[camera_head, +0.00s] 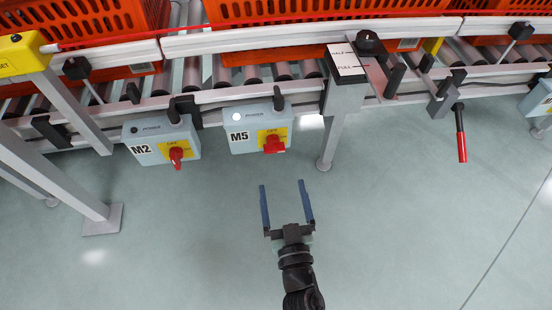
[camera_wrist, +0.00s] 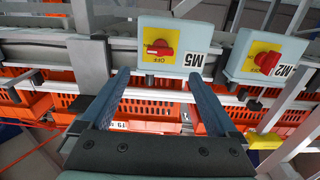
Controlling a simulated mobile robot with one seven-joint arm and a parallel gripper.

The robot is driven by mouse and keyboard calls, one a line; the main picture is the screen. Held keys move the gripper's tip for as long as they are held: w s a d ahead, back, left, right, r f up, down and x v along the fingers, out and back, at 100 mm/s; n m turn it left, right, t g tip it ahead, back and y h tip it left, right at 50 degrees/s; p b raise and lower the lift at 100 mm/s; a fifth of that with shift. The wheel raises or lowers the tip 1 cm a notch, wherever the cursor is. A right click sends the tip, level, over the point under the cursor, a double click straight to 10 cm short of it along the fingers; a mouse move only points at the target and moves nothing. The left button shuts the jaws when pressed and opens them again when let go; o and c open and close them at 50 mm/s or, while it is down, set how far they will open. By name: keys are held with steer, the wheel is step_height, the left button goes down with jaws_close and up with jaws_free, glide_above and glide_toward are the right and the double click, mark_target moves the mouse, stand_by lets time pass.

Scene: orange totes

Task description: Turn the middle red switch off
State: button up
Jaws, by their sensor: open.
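The M5 switch box (camera_head: 245,137) hangs from the conveyor's near rail, with a red rotary knob (camera_head: 273,145) on a yellow plate. It also shows in the wrist view (camera_wrist: 204,38), upside down, with its red knob (camera_wrist: 160,48) lying roughly sideways. The M2 box (camera_head: 150,135) is to its left, its red knob (camera_head: 176,157) turned closer to upright. Another grey-blue box (camera_head: 540,98) is cut off at the right edge. My gripper (camera_head: 282,184) is open and empty, with blue fingers pointing towards M5 and apart from it. It also shows in the wrist view (camera_wrist: 156,73).
Orange totes (camera_head: 90,18) stand on the roller conveyor above the boxes. A grey support leg (camera_head: 338,130) is right of M5. A red-handled lever (camera_head: 461,135) hangs farther right. The floor around my gripper is clear.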

mark_target(275, 152)
steer(key=w+b, duration=0.1)
steer(key=w, duration=0.2)
steer(key=w+b, duration=0.1)
steer(key=w, duration=0.2)
steer(key=w+a+b, duration=0.1)
steer(key=w, duration=0.3)
steer(key=shift+b, duration=0.35)
steer(key=c, duration=1.4)
